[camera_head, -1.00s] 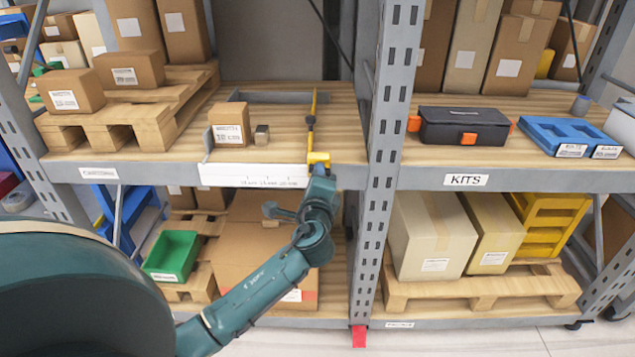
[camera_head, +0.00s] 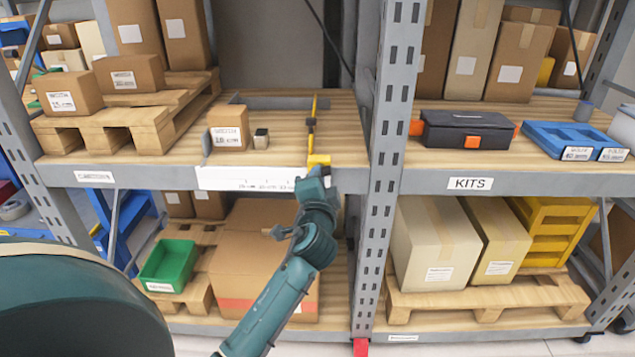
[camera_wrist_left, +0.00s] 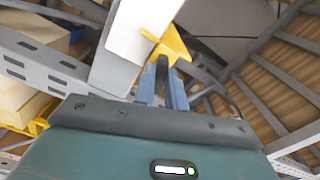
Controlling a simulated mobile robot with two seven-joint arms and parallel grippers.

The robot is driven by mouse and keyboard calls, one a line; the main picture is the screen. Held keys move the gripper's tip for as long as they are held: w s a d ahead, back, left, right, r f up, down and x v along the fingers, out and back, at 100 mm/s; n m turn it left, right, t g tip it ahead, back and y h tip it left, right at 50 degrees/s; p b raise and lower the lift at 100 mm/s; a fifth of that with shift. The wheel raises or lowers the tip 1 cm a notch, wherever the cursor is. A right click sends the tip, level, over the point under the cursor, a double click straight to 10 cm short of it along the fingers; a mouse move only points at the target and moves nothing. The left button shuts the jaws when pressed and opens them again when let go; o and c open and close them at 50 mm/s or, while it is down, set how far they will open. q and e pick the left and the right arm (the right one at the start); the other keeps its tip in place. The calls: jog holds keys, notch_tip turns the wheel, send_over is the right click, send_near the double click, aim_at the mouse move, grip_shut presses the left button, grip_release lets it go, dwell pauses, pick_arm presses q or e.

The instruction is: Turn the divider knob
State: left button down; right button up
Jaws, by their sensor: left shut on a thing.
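In the left wrist view the yellow knob (camera_wrist_left: 171,46) lies at the tips of the blue-grey fingers of my left gripper (camera_wrist_left: 163,72). The contact itself is partly hidden. My right gripper is not in view.
A white scale strip (camera_head: 245,179) runs along the shelf edge left of the knob. A grey rack upright (camera_head: 385,160) stands close on the right.

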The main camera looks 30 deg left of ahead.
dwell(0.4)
pick_arm(q)
jog(key=c, duration=1.4)
grip_release()
jog(key=shift+c, duration=0.2)
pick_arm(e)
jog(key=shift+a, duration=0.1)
